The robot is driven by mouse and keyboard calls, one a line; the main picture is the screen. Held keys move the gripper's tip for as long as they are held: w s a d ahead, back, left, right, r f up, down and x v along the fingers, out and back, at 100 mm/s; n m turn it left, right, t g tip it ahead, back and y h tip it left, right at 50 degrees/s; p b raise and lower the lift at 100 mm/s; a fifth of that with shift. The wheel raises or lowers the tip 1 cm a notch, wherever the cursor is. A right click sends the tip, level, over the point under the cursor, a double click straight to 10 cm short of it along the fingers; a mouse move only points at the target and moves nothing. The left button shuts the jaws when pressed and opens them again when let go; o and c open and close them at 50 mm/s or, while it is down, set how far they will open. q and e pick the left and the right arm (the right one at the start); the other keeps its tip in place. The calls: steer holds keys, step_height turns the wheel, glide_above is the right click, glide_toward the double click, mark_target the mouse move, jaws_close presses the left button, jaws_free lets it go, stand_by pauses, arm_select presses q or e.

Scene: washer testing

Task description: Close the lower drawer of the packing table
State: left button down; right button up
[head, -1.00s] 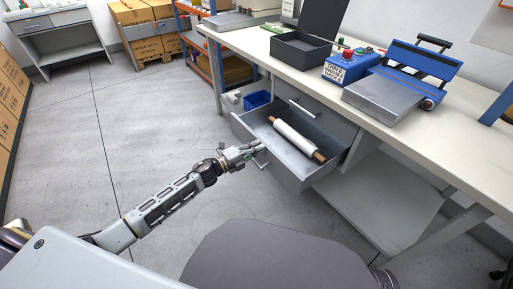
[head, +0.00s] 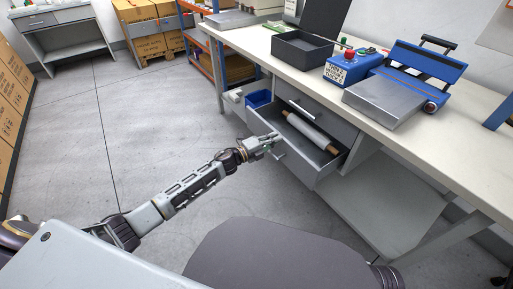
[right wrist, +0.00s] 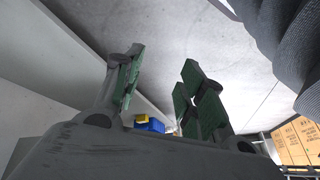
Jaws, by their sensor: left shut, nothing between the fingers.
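The lower drawer (head: 299,168) of the packing table (head: 400,137) stands partly open in the head view. A white roll with brown ends (head: 308,130) lies inside it. My left gripper (head: 275,142) is shut and empty at the upper part of the drawer's front panel. It appears to touch the front, near the handle; exact contact is hard to tell. The upper drawer (head: 320,116) above is closed. My right gripper (right wrist: 162,62) shows only in the right wrist view, with its fingers apart and nothing between them.
A dark tray (head: 301,48), a blue control box (head: 350,68) and a blue sealing machine (head: 418,68) stand on the tabletop. The floor left of the drawer is clear.

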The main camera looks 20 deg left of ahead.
arm_select(q)
steer(key=b+x, duration=0.3)
steer(key=x, duration=1)
steer(key=shift+w+d, duration=0.15)
arm_select(e)
step_height(320, 180, down, 6)
steer(key=a+t+y, duration=0.1)
steer(key=shift+w+a+f+m, duration=0.2)
steer(key=shift+a+f+m, duration=0.05)
steer(key=shift+a+m, duration=0.1)
